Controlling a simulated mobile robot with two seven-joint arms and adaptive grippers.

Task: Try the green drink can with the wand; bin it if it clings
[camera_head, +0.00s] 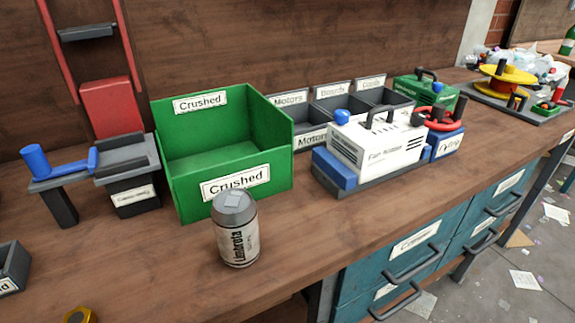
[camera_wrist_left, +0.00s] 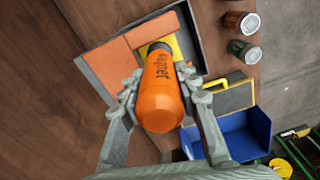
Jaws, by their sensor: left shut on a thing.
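In the left wrist view my left gripper (camera_wrist_left: 160,88) is shut on an orange cylinder with dark lettering, which seems to be the magnet wand (camera_wrist_left: 160,100). Its far end is over a tray with an orange-red panel and a yellow patch; I cannot tell whether it touches. Two small cans stand at the upper right of that view. The lower one (camera_wrist_left: 240,51) looks dark greenish, the upper one (camera_wrist_left: 236,21) brownish red. In the head view a grey-topped can with a pale label (camera_head: 236,230) stands upright before the green Crushed bin (camera_head: 195,187). Neither gripper shows there.
A grey-edged tray (camera_wrist_left: 98,88) lies under the wand. A blue open bin (camera_wrist_left: 262,125) and a yellow-edged dark piece (camera_wrist_left: 233,97) are beside it. In the head view, a white Fan case (camera_head: 372,148) and grey labelled bins (camera_head: 313,137) stand right of the green bin.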

